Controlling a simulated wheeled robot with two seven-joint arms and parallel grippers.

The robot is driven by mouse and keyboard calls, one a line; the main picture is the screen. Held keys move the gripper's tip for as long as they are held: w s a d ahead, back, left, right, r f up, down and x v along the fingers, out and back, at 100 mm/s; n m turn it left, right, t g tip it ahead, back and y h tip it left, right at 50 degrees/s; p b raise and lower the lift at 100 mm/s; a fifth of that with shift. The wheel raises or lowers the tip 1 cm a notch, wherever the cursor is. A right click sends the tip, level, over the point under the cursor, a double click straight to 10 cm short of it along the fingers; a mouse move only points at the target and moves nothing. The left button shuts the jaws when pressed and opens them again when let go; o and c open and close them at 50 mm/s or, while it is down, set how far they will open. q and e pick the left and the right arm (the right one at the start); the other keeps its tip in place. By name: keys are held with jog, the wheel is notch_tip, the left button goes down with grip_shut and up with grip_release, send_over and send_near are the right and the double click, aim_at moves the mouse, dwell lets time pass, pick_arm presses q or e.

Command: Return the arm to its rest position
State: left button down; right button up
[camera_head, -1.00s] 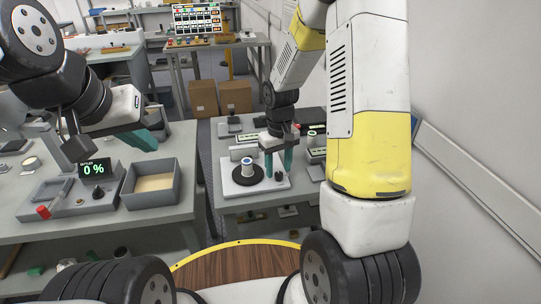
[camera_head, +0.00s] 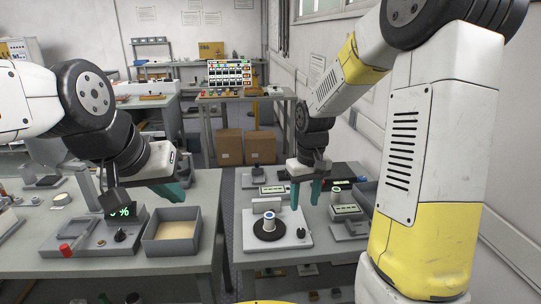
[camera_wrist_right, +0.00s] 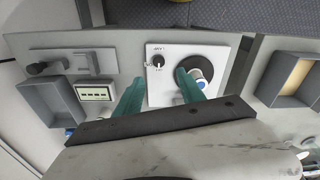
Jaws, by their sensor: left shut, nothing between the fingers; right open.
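My left gripper (camera_head: 166,192) hangs above the left table, over the back of a grey tray. Its teal fingers look closed and hold nothing. My right gripper (camera_head: 305,192) points down above the right table, with its two teal fingers apart and empty. It also shows in the right wrist view (camera_wrist_right: 160,93), open above the white device. A white and blue fuse (camera_head: 269,221) stands upright on the round black plate (camera_head: 269,235) of that white device (camera_head: 251,241). In the right wrist view the fuse (camera_wrist_right: 201,78) shows beside one fingertip.
The grey tray (camera_head: 150,246) with a tan floor stands on the left table beside a device with a green display (camera_head: 122,211) and a red knob (camera_head: 65,249). Devices and a grey bin (camera_head: 366,190) crowd the right table. Cardboard boxes (camera_head: 230,147) stand behind.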

jog(key=s+r+m+t+y, duration=0.2)
jog(key=s+r+t, duration=0.3)
jog(key=s+r, duration=1)
jog(key=shift+s+r+m+t, duration=0.3)
jog(key=shift+s, duration=0.7)
